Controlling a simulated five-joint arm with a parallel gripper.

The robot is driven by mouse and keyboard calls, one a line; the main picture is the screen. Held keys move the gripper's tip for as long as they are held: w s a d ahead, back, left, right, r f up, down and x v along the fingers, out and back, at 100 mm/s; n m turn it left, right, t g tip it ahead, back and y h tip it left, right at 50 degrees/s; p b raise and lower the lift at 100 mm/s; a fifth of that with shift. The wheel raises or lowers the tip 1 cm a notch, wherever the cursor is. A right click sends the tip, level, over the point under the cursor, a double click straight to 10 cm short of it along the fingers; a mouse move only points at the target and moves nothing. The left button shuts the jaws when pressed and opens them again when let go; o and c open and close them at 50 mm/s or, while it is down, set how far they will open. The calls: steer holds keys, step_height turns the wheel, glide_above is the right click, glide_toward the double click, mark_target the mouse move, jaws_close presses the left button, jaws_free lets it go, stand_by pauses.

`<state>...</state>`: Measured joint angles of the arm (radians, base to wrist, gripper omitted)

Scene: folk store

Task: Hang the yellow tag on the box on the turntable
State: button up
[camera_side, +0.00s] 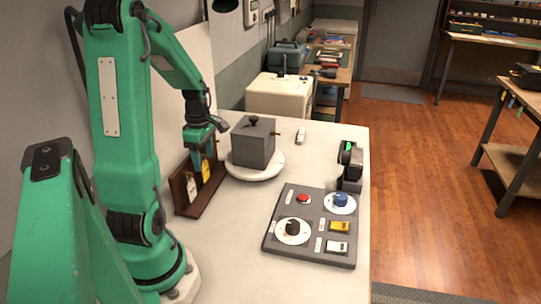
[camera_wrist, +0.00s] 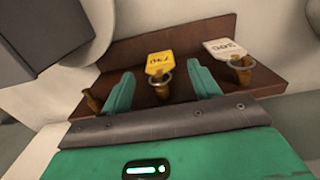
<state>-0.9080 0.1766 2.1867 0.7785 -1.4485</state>
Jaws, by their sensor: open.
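The yellow tag (camera_wrist: 159,62) hangs by its ring on a brass hook of the brown rack (camera_wrist: 120,55). My gripper (camera_wrist: 163,88) is open, its green fingers on either side of the yellow tag's hook and ring. In the side view, my gripper (camera_side: 203,155) is at the rack, close to the yellow tag (camera_side: 206,171); the fingertips are hard to make out there. The grey box (camera_side: 252,144) has a dark knob on top and a small peg at its right. It sits on the white round turntable (camera_side: 243,175), right of the rack.
A white tag (camera_wrist: 222,47) hangs on a neighbouring hook (camera_wrist: 241,68); a bare hook (camera_wrist: 93,101) is at the other side. A control panel (camera_side: 312,226) with knobs and buttons lies at the front. A black device (camera_side: 350,166) stands at the right table edge.

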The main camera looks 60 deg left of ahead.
mark_target(205, 165)
steer(key=shift+f, duration=1.75)
steer(key=c, duration=1)
steer(key=shift+c, duration=0.3)
steer(key=shift+r, duration=0.35)
steer(key=shift+w+d, duration=0.7)
steer(key=shift+w+d, duration=0.1)
steer(key=shift+w+d+r, duration=0.25)
steer(key=shift+w+d, duration=0.35)
steer(key=shift+w+d+r, duration=0.25)
steer(key=shift+w+d, duration=0.3)
